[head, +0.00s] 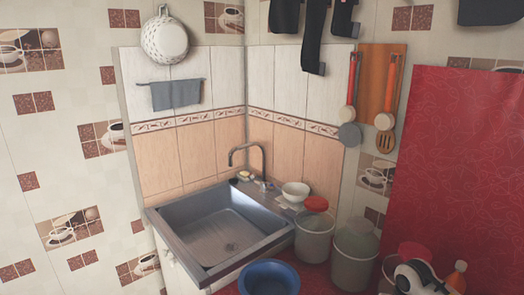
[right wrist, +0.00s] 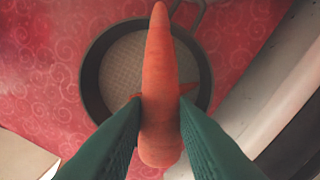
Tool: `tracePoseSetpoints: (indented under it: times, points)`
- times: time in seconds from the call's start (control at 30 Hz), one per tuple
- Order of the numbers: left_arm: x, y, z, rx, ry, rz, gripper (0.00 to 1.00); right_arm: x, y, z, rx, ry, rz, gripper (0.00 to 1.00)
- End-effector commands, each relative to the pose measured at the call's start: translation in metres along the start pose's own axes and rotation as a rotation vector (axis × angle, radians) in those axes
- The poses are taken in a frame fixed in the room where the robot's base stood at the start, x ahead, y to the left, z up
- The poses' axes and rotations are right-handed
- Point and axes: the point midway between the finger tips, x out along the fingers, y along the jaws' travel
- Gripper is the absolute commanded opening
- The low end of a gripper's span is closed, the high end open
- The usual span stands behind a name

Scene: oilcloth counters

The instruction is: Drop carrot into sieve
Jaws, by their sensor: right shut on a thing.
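An orange carrot (right wrist: 159,60) is held between the green fingers of my right gripper (right wrist: 159,103) in the right wrist view. The fingers press on its thicker lower part, and its narrow end points to the top of the picture. Behind the carrot is a round, dark-rimmed vessel (right wrist: 91,85) with a pale, mesh-like bottom and a handle at its top edge. It looks like the sieve, and the carrot covers its middle. The gap between carrot and vessel cannot be judged. My left gripper is not in view.
The dark vessel rests on a red patterned cloth (right wrist: 40,60). A pale curved thing (right wrist: 275,85) lies close on its right. In the head view are a metal sink (head: 215,240), a blue bowl (head: 268,276) and lidded containers (head: 313,240). A white colander (head: 164,40) hangs on the wall.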

Motion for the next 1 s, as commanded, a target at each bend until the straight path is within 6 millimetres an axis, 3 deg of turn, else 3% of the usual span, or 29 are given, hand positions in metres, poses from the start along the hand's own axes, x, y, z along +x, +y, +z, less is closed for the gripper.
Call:
tracePoseSetpoints:
  times: [0.07,0.1,0.27,0.53,0.67,1.0]
  points:
    - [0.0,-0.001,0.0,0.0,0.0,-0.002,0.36,0.0,0.0,0.0,0.0,0.0,0.0,0.03]
    - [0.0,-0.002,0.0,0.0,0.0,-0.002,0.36,0.0,0.0,0.0,0.0,0.0,0.0,0.27]
    - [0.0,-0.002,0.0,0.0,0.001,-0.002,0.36,0.0,0.0,0.0,0.0,0.0,0.0,0.5]
    - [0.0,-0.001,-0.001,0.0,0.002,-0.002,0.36,-0.001,0.0,0.0,0.0,0.0,0.0,0.5]
    - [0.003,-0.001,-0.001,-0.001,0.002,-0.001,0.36,-0.011,0.0,0.001,0.001,-0.002,0.0,0.5]
    - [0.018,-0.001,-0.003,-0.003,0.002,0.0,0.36,-0.078,0.0,0.002,-0.001,-0.005,0.001,0.5]
